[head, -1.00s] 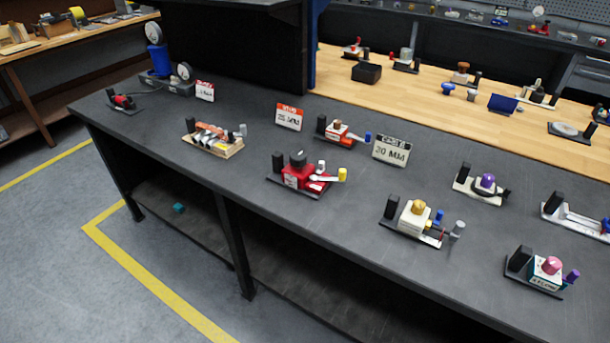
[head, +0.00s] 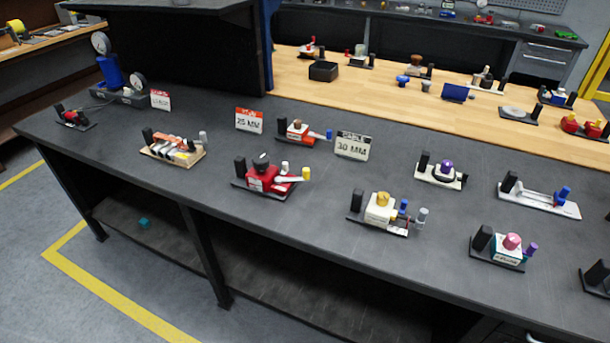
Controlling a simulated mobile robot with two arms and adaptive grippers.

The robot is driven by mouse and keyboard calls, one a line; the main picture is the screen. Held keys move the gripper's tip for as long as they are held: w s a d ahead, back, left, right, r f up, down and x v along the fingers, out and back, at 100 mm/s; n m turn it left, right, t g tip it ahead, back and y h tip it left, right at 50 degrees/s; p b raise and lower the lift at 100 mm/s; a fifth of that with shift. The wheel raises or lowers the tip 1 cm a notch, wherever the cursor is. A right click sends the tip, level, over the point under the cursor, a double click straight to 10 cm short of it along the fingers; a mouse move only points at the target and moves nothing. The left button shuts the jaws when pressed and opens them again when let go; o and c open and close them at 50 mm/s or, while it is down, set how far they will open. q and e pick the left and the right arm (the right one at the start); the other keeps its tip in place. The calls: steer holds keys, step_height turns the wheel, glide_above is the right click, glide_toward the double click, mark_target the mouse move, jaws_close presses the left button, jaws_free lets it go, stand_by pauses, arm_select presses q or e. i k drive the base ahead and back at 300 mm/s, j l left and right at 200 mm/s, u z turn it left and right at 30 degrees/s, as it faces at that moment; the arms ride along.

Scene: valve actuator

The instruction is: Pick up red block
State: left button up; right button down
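A red block (head: 262,179) with a dark knob on top sits on a dark plate near the middle of the grey workbench (head: 330,222). A black post stands at its left, and a white lever with a yellow end is at its right. A smaller red-orange block (head: 299,131) with a blue-ended lever sits farther back. A small red part (head: 73,117) lies on a dark plate at the far left. I cannot tell from the picture which red one the task names. Neither of my grippers is in view.
A white block with a yellow knob (head: 381,208) and a pink-knobbed block (head: 509,248) stand to the right. A tray of parts (head: 172,150) is to the left. Sign cards (head: 249,120) stand behind. Clear floor lies in front at left.

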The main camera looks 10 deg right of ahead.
mark_target(265, 186)
steer(key=z, duration=0.55)
steer(key=i+j+z, duration=0.15)
steer(key=j, duration=0.15)
steer(key=i+j+z, duration=0.1)
steer(key=j, duration=0.25)
steer(key=i+j+z, duration=0.25)
steer(key=j, duration=0.4)
steer(key=i+j+z, duration=0.15)
steer(key=j, duration=0.2)
steer(key=i+j, duration=0.1)
steer(key=j, duration=0.3)
